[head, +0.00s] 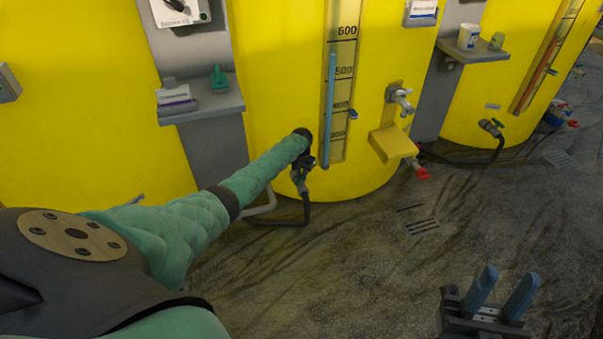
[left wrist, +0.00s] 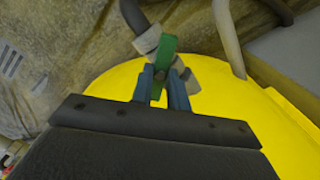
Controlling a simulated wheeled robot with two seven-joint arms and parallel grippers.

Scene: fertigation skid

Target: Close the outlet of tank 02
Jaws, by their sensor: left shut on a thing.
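The middle yellow tank (head: 270,70) has a low outlet valve (head: 300,180) with a dark hose below it. No tank number is readable. My left gripper (head: 303,163) is at this valve, its fingers mostly hidden by my arm in the head view. In the left wrist view my left gripper (left wrist: 163,88) is shut on the green valve handle (left wrist: 166,48). The grey valve body (left wrist: 150,40) runs slantwise behind the handle, which lies at an angle across it. My right gripper (head: 502,297) is open and empty over the floor, away from the tanks.
A yellow bracket (head: 392,143) and a grey tap (head: 400,97) stick out right of the valve. A red-ended fitting (head: 421,173) is low beside them. A grey shelf (head: 203,112) holds small items at left. The front floor is clear.

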